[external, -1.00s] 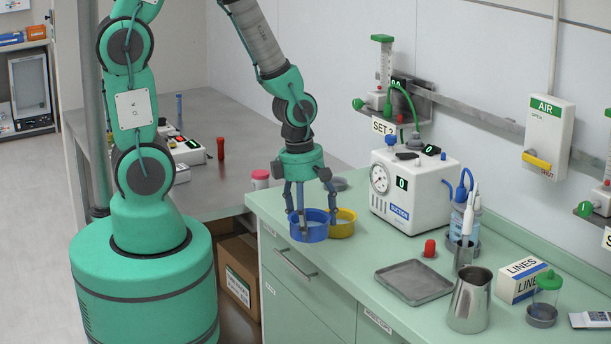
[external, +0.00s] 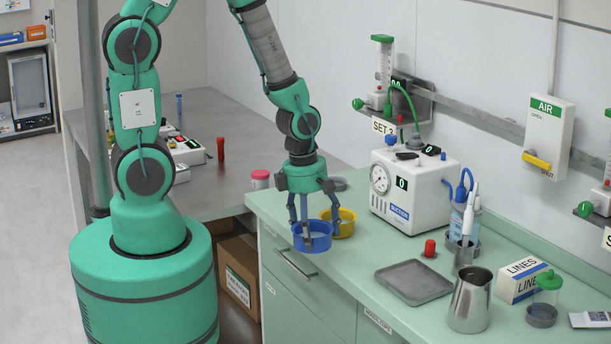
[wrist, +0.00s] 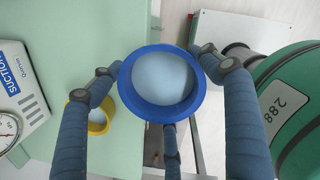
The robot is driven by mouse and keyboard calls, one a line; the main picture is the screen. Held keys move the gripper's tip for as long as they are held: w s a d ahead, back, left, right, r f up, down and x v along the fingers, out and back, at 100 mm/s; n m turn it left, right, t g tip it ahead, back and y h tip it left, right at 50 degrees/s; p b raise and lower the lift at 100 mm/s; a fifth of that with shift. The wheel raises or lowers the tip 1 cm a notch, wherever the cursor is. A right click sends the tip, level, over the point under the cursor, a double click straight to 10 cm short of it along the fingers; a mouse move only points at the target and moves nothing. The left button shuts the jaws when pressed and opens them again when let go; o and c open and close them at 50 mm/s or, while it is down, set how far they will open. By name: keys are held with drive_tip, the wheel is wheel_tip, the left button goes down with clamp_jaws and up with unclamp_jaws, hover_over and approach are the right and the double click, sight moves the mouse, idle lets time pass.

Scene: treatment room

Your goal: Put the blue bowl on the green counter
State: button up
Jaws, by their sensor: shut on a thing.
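The blue bowl (external: 312,239) is held in my gripper (external: 312,226), whose fingers are closed on it. In the wrist view the blue bowl (wrist: 134,101) is between the fingers of my gripper (wrist: 167,88), with a pale inside. There it overlaps the front edge of the green counter (wrist: 118,30). The green counter also shows in the external view (external: 385,250). The bowl looks larger than the yellow bowl in the wrist view; I cannot tell its exact height over the counter.
The yellow bowl (external: 344,229) stands on the counter just behind the blue one. The white suction unit (external: 415,190) stands further right. A grey tray (external: 413,281), a red-capped item (external: 430,249) and a metal jug (external: 469,302) are nearer the front. Counter between bowls and tray is clear.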

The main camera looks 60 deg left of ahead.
drive_tip(key=b, duration=0.2)
hover_over(372, 255)
drive_tip(key=shift+s+a+f, duration=0.15)
drive_tip(key=shift+a+f, duration=0.1)
drive_tip(key=shift+f, duration=0.5)
drive_tip(key=shift+f+b, duration=0.45)
drive_tip(key=shift+f, duration=1.3)
drive_tip(key=shift+f, duration=0.1)
drive_tip(key=o, duration=1.2)
